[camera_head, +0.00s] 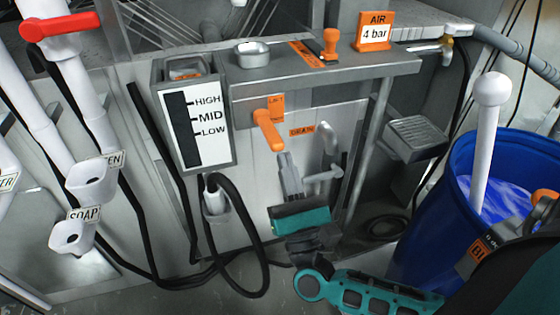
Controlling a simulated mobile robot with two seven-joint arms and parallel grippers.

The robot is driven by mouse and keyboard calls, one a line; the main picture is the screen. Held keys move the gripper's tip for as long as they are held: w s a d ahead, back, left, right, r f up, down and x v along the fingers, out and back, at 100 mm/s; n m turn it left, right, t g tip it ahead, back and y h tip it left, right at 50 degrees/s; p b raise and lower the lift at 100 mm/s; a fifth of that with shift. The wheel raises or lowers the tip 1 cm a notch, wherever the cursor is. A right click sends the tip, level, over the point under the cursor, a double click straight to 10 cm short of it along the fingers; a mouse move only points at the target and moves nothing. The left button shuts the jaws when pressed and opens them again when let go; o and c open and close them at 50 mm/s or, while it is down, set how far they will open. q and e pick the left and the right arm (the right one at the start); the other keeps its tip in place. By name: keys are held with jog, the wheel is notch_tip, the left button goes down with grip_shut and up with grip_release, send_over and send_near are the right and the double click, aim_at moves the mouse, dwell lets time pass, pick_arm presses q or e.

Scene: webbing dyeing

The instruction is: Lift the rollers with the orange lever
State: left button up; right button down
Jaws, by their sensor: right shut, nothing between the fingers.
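The orange lever (269,132) sticks out from the front of the grey metal cabinet, tilted down, below an orange tag (276,103) that seems to read LIFT. My right gripper (285,161) is shut and empty, with its grey fingers pointing up. Its tips are just below the lever's lower end; I cannot tell whether they touch it. My right arm comes in from the lower right. I cannot make out the rollers for sure. My left gripper is not in view.
A DRAIN label (302,132) and grey pipe (329,145) are beside the lever. A HIGH/MID/LOW gauge (195,125) stands left. An orange knob (330,42) and AIR sign (375,31) are on top. A blue barrel (432,220) stands right; a black hose (263,235) hangs below.

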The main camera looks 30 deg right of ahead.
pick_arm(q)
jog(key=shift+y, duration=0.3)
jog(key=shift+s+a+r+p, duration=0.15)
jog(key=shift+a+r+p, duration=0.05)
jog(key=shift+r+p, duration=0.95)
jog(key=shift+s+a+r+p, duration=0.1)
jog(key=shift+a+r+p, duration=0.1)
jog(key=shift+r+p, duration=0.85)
pick_arm(e)
notch_tip(320, 180, up, 7)
jog(key=w+g, duration=0.1)
jog(key=shift+d+g, duration=0.15)
jog(key=shift+g, duration=0.25)
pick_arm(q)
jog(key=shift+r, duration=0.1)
pick_arm(e)
jog(key=shift+r, duration=0.1)
